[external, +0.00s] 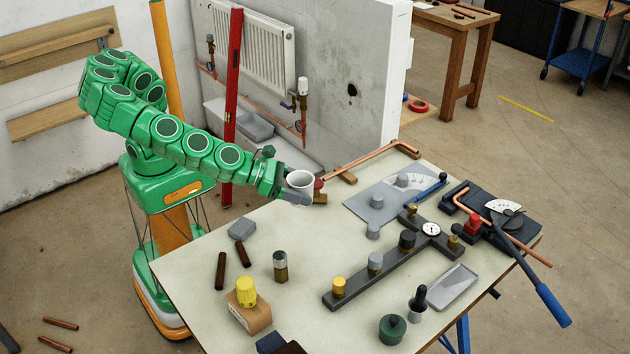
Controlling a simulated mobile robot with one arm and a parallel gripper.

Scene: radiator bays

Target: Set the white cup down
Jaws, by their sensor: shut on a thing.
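The white cup (300,182) is at the left back part of the table, with its open rim facing up. My gripper (292,196) comes in from the left at the end of my green arm and is shut on the cup. The cup looks upright. I cannot tell whether its base touches the table (215,262) or hangs just above it. A small brass and red valve fitting (319,192) shows right beside the cup, and the gap between them is unclear.
A copper pipe (365,157) lies behind the cup. A grey plate (385,205) and a dark manifold bar (395,262) with knobs are to the right. The table centre is clear.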

